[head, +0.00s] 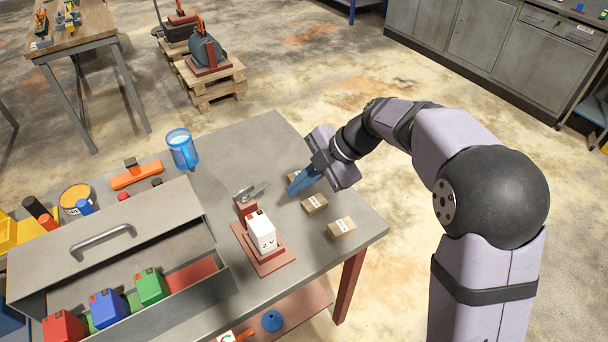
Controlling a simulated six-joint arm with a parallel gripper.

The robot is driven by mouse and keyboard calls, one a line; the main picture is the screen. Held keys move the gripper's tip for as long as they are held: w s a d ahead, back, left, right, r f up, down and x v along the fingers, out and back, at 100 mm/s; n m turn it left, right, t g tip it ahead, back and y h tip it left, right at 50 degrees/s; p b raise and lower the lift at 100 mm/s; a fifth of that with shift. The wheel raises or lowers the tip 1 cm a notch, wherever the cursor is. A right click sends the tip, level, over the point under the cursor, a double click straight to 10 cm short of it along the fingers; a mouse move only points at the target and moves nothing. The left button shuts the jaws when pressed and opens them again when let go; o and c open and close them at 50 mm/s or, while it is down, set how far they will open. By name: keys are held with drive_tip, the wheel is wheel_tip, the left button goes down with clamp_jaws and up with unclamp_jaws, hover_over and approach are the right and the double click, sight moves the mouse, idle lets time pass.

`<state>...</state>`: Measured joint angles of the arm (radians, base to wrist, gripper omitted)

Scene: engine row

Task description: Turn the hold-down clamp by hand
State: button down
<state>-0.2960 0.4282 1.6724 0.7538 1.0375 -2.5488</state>
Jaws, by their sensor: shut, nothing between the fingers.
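The hold-down clamp (252,192) is a grey metal piece on top of a short red post. It stands at the back of a red base plate (272,264) on the grey workbench. A white block with a dark marking on its front (262,236) stands on the same plate, just in front of the clamp. My gripper (291,191) is to the right of the clamp, its blue fingers pointing down and left. The fingers are shut and empty, apart from the clamp. Their exact height above the bench is hard to tell.
Small cardboard boxes (314,204) and (342,229) lie on the right of the bench; another is partly hidden behind my fingers. A grey toolbox (110,243) with coloured blocks fills the left side.

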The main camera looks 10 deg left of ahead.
sight(251, 190)
drive_tip(key=w+a+f+p, duration=0.2)
drive_tip(key=a+f+p, duration=0.2)
drive_tip(key=a, duration=0.2)
drive_tip(key=shift+a+f, duration=0.25)
drive_tip(key=shift+a, duration=0.1)
